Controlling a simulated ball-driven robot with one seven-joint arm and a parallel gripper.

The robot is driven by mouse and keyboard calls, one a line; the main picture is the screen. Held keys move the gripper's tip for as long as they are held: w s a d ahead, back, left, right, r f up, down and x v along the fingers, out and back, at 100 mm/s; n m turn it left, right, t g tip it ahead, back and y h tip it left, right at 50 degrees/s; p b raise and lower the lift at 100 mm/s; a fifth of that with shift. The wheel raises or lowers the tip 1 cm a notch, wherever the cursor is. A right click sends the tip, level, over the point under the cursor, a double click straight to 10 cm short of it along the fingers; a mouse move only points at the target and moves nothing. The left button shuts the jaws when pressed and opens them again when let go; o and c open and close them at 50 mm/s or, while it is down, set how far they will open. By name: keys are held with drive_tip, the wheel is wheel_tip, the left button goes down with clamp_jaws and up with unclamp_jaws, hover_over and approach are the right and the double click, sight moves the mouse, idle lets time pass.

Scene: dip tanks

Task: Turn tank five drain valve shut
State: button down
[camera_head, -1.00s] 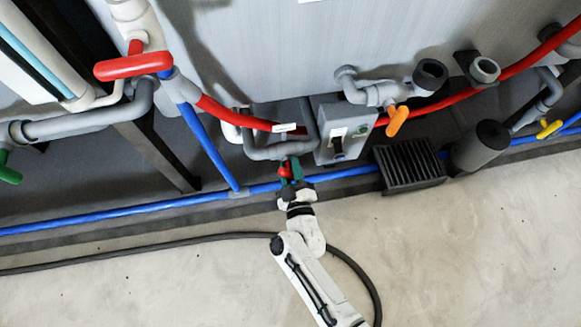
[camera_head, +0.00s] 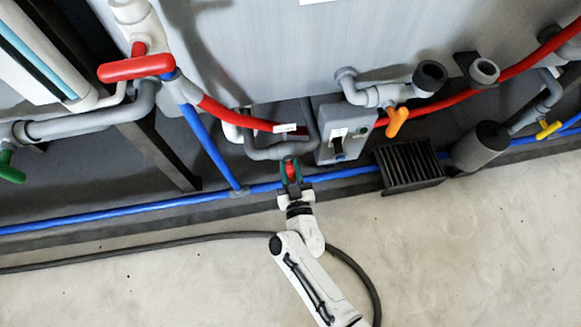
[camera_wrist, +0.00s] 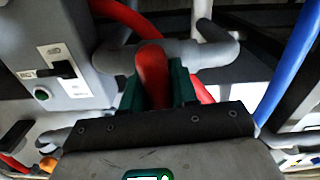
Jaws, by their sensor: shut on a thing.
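A valve with a red handle (camera_head: 290,171) sits under a grey pipe loop (camera_head: 268,153) at the foot of the grey tank (camera_head: 290,50). My gripper (camera_head: 291,174) is shut on this red handle, with a green finger on each side. In the wrist view the red handle (camera_wrist: 152,68) stands upright between the green fingers, in front of a grey pipe (camera_wrist: 175,52). The handle's lower part is hidden behind my gripper body. A small white label (camera_head: 285,128) above the pipe is too small to read, so I cannot tell the tank number.
A grey switch box (camera_head: 345,130) stands close right of my gripper, with a black grate (camera_head: 408,166) beyond it. A blue pipe (camera_head: 120,212) runs along the floor edge. Other valves have red (camera_head: 135,67), orange (camera_head: 397,121) and yellow (camera_head: 549,129) handles. The concrete floor in front is mostly clear.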

drive_tip(key=shift+m, duration=0.6)
drive_tip(key=c, duration=1)
unclamp_jaws()
drive_tip(key=shift+o, duration=0.2)
drive_tip(key=shift+s, duration=0.1)
drive_tip(key=p+v, duration=0.4)
drive_tip(key=v, duration=0.6)
drive_tip(key=shift+s, duration=0.35)
